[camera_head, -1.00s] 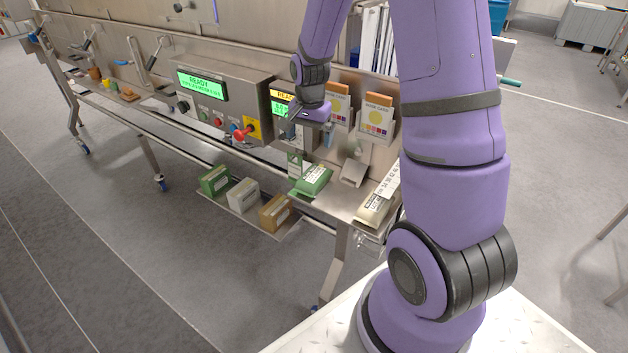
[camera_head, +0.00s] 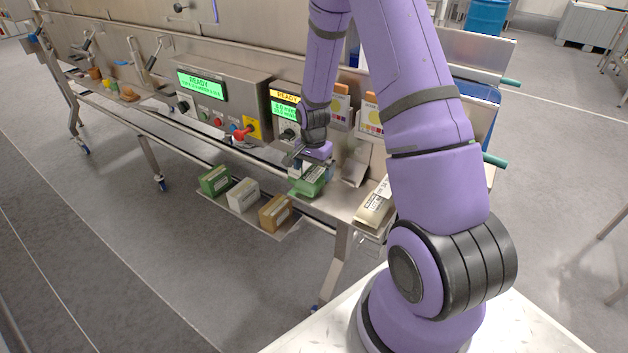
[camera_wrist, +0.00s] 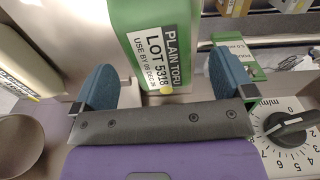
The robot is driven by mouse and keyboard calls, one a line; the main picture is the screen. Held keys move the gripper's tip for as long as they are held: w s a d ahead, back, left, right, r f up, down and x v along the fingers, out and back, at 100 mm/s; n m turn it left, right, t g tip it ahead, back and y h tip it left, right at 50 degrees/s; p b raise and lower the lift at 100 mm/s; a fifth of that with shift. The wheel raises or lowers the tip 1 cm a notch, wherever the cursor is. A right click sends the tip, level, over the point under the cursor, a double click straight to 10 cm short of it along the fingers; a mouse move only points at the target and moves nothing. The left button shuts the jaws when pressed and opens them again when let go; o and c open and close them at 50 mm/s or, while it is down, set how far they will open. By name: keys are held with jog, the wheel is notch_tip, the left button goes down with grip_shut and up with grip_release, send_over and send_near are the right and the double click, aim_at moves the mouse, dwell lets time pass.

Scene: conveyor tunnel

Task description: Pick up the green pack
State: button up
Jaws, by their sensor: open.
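The green pack (camera_head: 310,184) lies on the steel ledge of the conveyor, below the control box. In the wrist view its white label on the green pack (camera_wrist: 133,18) reads "PLAIN TOFU LOT 5318". My gripper (camera_head: 308,166) is just above the pack and hides part of its top. In the wrist view my gripper (camera_wrist: 163,80) is open, with one blue finger to each side of the near end of the pack. Nothing is held.
A lower shelf holds a green box (camera_head: 215,180), a white box (camera_head: 243,194) and a brown box (camera_head: 275,212). A beige labelled pack (camera_head: 374,206) lies to the right.

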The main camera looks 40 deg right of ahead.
aim_at(314, 174)
jog(key=shift+d+f, duration=0.1)
jog(key=shift+f, duration=2.05)
jog(key=c, duration=1.3)
